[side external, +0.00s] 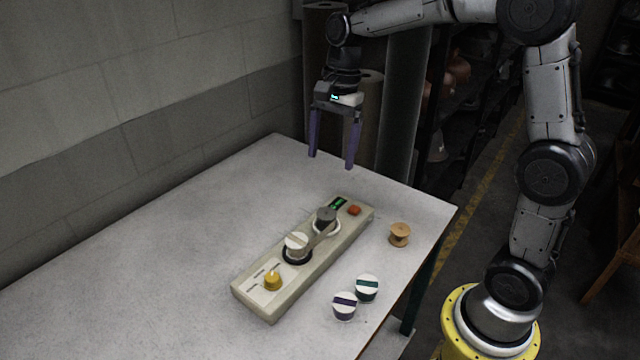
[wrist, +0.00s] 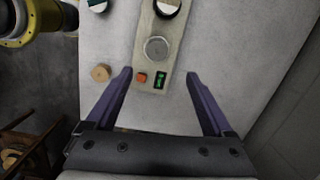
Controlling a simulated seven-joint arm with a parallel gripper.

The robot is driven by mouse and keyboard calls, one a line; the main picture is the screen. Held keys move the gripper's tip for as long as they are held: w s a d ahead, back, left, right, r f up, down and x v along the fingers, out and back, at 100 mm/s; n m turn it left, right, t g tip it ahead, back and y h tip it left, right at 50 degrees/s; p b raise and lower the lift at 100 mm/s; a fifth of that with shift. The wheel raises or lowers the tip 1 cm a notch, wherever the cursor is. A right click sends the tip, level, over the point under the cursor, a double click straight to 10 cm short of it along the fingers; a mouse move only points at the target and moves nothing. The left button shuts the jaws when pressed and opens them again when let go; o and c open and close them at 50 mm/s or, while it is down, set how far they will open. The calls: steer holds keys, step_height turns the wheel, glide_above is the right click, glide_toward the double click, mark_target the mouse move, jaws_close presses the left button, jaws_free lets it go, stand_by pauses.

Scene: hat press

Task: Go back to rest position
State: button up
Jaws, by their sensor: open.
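My gripper (side external: 331,162) is open and empty, held in the air above the far end of the table, pointing down. Its two purple fingers are wide apart, and it also shows in the wrist view (wrist: 158,72). The hat press (side external: 304,255) is a long beige panel on the table, below and apart from the gripper. It bears a yellow knob (side external: 272,281), a white-topped round piece (side external: 296,244), a dark grey cylinder (side external: 326,218), a red button (side external: 354,210) and a small green-lit display (side external: 338,203). In the wrist view the press (wrist: 149,50) lies ahead of the fingers.
A wooden spool (side external: 400,234) stands right of the press. Two white round pieces, one with a green band (side external: 367,288) and one with a purple band (side external: 345,305), stand near the table's right edge. The left part of the table (side external: 150,250) is clear. A grey wall (side external: 130,90) runs behind.

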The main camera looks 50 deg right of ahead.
steer(key=s+a+r+n+t, duration=0.3)
steer(key=s+r+n, duration=0.3)
steer(key=s, duration=0.7)
steer(key=s+f+n+t+h, duration=0.1)
steer(key=s+f+n, duration=0.3)
steer(key=s+n, duration=0.4)
steer(key=shift+s+f+n+t+h, duration=0.35)
steer(key=shift+n+t, duration=0.35)
steer(key=shift+n, duration=0.4)
steer(key=shift+r, duration=0.1)
